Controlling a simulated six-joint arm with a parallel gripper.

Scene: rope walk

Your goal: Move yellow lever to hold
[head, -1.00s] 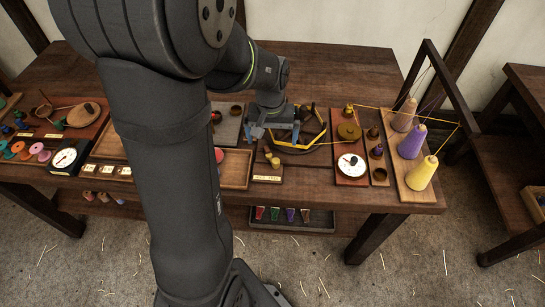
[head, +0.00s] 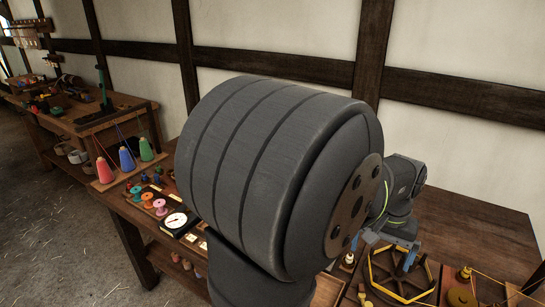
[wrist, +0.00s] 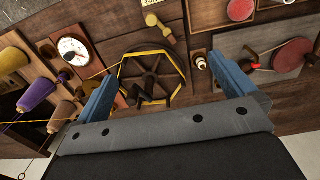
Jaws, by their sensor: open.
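The yellow lever (wrist: 155,22) shows in the wrist view at the top, on a small wooden base with a pale label beside it. It has a rounded knob, and its shaft slants down to the right. In the head view my arm and the frame's bottom edge leave the lever hard to make out. My gripper (wrist: 168,85) is open and empty, its two blue fingers wide apart. It hangs above the spoked wheel with a yellow band (wrist: 150,78); the lever lies beyond the fingertips, apart from them. The gripper (head: 390,250) is partly behind my arm in the head view.
A white dial (wrist: 73,50) and purple cone (wrist: 36,92) are at the left in the wrist view. A small post (wrist: 200,62) stands near the right finger, with a red disc (wrist: 292,55) farther right. A second bench (head: 75,118) stands at the head view's left.

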